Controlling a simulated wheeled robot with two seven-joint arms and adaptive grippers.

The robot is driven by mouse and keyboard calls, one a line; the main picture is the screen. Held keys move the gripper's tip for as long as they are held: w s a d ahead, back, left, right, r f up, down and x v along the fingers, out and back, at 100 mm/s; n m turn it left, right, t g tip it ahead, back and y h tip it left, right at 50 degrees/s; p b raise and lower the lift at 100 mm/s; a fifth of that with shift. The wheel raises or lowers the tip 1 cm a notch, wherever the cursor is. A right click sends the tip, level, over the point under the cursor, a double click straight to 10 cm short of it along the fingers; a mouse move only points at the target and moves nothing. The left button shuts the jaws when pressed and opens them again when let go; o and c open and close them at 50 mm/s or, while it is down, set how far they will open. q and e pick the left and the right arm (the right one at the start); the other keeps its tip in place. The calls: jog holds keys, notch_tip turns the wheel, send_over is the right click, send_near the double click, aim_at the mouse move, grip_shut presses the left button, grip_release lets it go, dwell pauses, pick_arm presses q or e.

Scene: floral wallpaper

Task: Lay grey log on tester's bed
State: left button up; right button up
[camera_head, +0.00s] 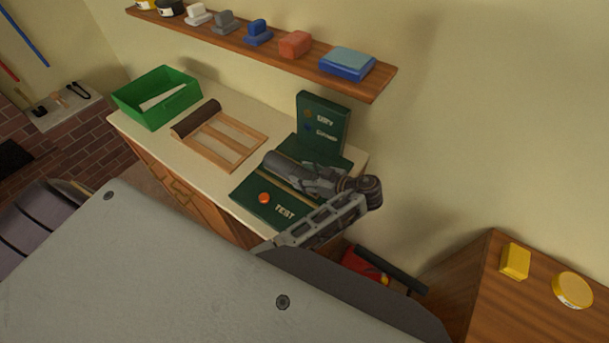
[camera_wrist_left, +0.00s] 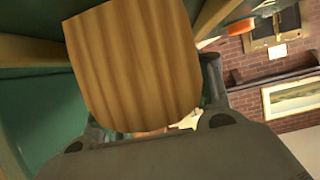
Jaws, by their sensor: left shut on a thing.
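The green tester (camera_head: 262,208), marked TEST, stands at the right end of the bench, with an orange button on its front and an upright panel (camera_head: 322,122) behind. My left gripper (camera_head: 306,180) is over the tester's bed, shut on the grey log (camera_head: 281,163). The log lies lengthwise along the bed, at or just above it; I cannot tell whether it touches. In the left wrist view a striped wooden face (camera_wrist_left: 130,65), likely the log's end, fills the space between the fingers, with green tester surfaces around it. My right gripper is not in view.
A wooden rack (camera_head: 237,145) with a dark brown log (camera_head: 195,119) stands left of the tester. A green bin (camera_head: 157,97) is at the bench's far left. A wall shelf (camera_head: 270,52) with several blocks hangs above. A wooden cabinet (camera_head: 540,305) stands at right.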

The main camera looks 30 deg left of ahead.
pick_arm(q)
jog(key=shift+f, duration=0.1)
jog(key=o, duration=1.3)
jog(key=shift+r, duration=0.2)
